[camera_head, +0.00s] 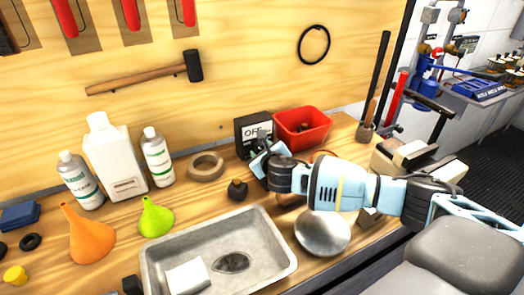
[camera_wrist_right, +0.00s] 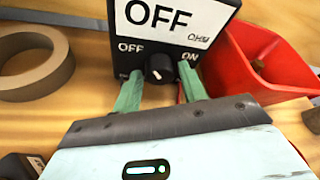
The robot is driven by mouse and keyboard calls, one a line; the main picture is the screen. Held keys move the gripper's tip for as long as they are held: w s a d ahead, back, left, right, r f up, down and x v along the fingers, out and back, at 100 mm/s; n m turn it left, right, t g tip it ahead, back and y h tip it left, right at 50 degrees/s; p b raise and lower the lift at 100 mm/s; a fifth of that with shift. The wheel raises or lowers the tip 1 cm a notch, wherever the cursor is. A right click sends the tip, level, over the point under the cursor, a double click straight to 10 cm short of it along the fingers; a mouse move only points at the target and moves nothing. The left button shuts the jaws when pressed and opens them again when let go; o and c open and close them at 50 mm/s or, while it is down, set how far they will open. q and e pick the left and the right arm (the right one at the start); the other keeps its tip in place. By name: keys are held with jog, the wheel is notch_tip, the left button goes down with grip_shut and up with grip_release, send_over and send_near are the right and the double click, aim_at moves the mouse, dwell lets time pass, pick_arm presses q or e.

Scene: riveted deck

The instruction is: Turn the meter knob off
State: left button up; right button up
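The meter (camera_head: 254,128) is a dark box at the back of the wooden bench, against the wall. Its white display reads "OFF" in both views. In the right wrist view the meter (camera_wrist_right: 190,50) fills the top, with a small black knob (camera_wrist_right: 160,68) low on its face between the labels "OFF" and "ON". The knob's white mark is slanted; its exact setting is hard to tell. My right gripper (camera_wrist_right: 162,88) is open, its two green fingers spread on either side below the knob; contact cannot be told. In the head view this gripper (camera_head: 262,152) partly covers the meter. My left gripper is not in view.
A red bin (camera_head: 303,126) stands right beside the meter. A tape roll (camera_head: 206,165) and a small black item (camera_head: 237,190) lie to the left. A metal tray (camera_head: 218,248) and a round metal bowl (camera_head: 322,232) are in front. Bottles and funnels stand at left.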

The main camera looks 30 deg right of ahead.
jog(key=c, duration=0.7)
jog(key=shift+r+n+h+p, duration=0.3)
jog(key=shift+n+p, duration=0.1)
jog(key=shift+p, duration=0.4)
jog(key=shift+f, duration=0.35)
jog(key=o, duration=1)
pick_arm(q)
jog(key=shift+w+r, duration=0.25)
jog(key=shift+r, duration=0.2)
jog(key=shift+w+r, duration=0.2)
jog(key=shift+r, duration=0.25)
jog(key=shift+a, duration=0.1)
